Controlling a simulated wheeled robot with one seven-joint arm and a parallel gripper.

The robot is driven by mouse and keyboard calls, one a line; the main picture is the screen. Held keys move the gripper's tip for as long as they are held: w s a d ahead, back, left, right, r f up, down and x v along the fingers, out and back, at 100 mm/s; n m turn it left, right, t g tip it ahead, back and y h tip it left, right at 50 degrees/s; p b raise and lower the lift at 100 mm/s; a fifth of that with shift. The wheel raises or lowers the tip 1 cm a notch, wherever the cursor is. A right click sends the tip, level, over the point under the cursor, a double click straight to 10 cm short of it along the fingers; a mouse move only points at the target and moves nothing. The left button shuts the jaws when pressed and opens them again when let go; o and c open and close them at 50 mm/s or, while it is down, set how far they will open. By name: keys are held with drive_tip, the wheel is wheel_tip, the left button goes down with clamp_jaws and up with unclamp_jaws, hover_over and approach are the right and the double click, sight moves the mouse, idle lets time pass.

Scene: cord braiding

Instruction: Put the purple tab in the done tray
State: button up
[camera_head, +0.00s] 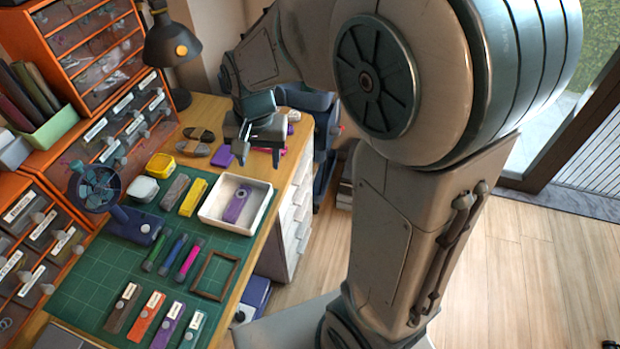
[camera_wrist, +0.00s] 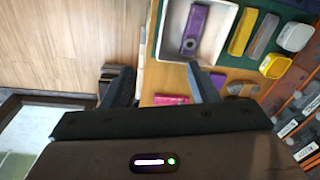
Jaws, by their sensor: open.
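A purple tab (camera_head: 237,205) with a round hole near one end lies flat inside a white tray (camera_head: 209,217) on the green mat. The wrist view also shows the tab (camera_wrist: 193,32) inside the tray (camera_wrist: 166,38). I read no label on this tray. Another purple tab (camera_head: 168,325), with a white label, lies in a row at the mat's near edge. My gripper (camera_head: 260,146) is open and empty, above the table's far end, beyond the tray and apart from it.
A yellow block (camera_head: 193,197) and a grey block (camera_head: 173,193) lie left of the tray. Several coloured pens and a brown frame (camera_head: 215,276) lie nearer. A blue fan (camera_head: 97,188), a black lamp (camera_head: 170,45) and orange drawers stand at left. Floor is clear at right.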

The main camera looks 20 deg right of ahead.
drive_tip(key=s+d+r+n+t, duration=0.1)
drive_tip(key=s+d+n, duration=0.1)
drive_tip(key=s, duration=0.4)
drive_tip(key=s+d+r+n, duration=0.2)
drive_tip(key=s+d, duration=0.2)
drive_tip(key=s, duration=0.2)
drive_tip(key=shift+s+d+r+n+t, duration=0.25)
drive_tip(key=shift+s+d+n+t, duration=0.05)
drive_tip(key=shift+s+d+t, duration=0.1)
drive_tip(key=shift+w, duration=0.1)
drive_tip(key=shift+r+p, duration=0.7)
drive_tip(key=shift+r, duration=0.05)
